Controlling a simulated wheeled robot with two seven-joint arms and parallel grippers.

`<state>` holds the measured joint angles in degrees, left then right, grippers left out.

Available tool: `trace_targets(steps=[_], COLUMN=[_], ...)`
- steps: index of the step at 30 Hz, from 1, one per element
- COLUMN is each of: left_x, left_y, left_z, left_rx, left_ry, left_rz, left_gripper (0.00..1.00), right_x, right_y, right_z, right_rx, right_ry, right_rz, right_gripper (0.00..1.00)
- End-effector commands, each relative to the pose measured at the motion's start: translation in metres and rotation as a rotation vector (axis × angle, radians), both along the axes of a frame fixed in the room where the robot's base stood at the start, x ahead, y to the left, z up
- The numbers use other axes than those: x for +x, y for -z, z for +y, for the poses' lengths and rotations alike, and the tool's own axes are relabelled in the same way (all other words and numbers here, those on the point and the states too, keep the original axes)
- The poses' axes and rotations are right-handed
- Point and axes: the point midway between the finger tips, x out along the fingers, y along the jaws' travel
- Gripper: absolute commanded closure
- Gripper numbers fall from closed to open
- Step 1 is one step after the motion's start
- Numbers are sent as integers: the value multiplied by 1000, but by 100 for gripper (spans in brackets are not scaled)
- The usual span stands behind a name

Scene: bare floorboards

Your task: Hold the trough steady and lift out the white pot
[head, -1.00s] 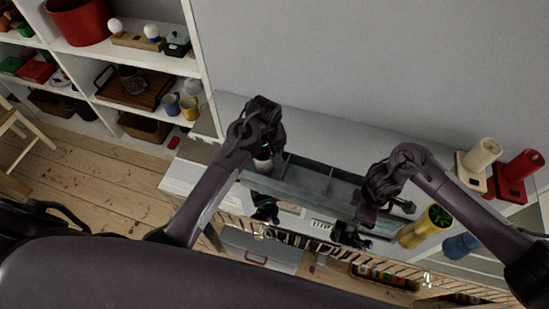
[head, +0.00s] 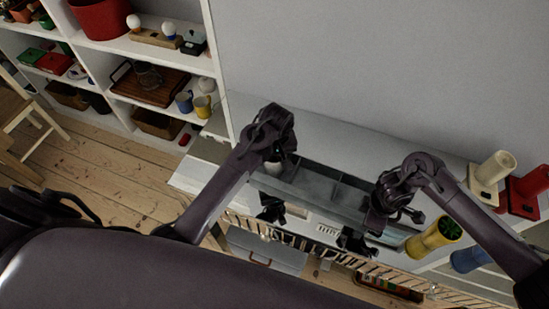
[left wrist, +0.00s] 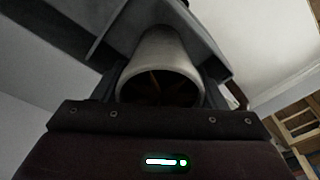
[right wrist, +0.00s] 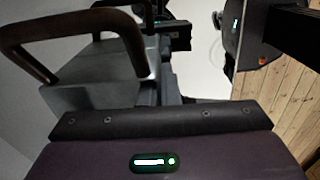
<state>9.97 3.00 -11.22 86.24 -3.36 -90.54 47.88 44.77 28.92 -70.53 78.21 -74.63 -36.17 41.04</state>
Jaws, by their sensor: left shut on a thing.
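The grey trough (head: 295,192) lies along the white surface by the wall, with upright dividers inside it. The white pot (head: 273,168) is at its left end and also shows in the left wrist view (left wrist: 165,62), mouth towards the camera, beside a grey trough panel. My left gripper (head: 277,158) is shut on the pot, with a finger on either side. My right gripper (head: 383,212) is at the trough's right end. The right wrist view shows a brown handle (right wrist: 88,22) and a grey block-like part close by; its fingertips are hard to make out.
A yellow waisted vessel (head: 432,238) stands right of the trough, near a blue object (head: 470,260). A cream cylinder on a base (head: 492,172) and a red one (head: 527,190) stand behind. A full white shelf (head: 222,55) is at the left, with bare floorboards before it.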

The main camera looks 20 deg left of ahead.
Motion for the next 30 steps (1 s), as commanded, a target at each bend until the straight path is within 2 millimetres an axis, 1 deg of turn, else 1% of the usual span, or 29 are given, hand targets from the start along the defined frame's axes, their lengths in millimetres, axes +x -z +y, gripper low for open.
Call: trace_targets(steps=[5,12,15,20,27,30], left_x=[1,1,1,1,0,0], left_y=[-24,-73,-87,-99,-100,-99], left_z=[0,0,0,0,0,0], left_rx=[-2,-1,-1,-1,-1,-1], left_ry=[-1,0,-1,-1,-1,0], left_rz=[-6,-7,-6,-3,-2,-2], left_gripper=[66,66,66,66,66,66], right_x=[-1,-1,-1,-1,-1,-1], right_y=[1,1,1,1,1,1], right_z=[-1,-1,-1,-1,-1,-1], right_rx=[-3,-3,-3,-2,-2,-2], right_ry=[0,0,0,0,0,0], right_rz=[1,1,1,1,1,1], right_gripper=[100,100,100,100,100,86])
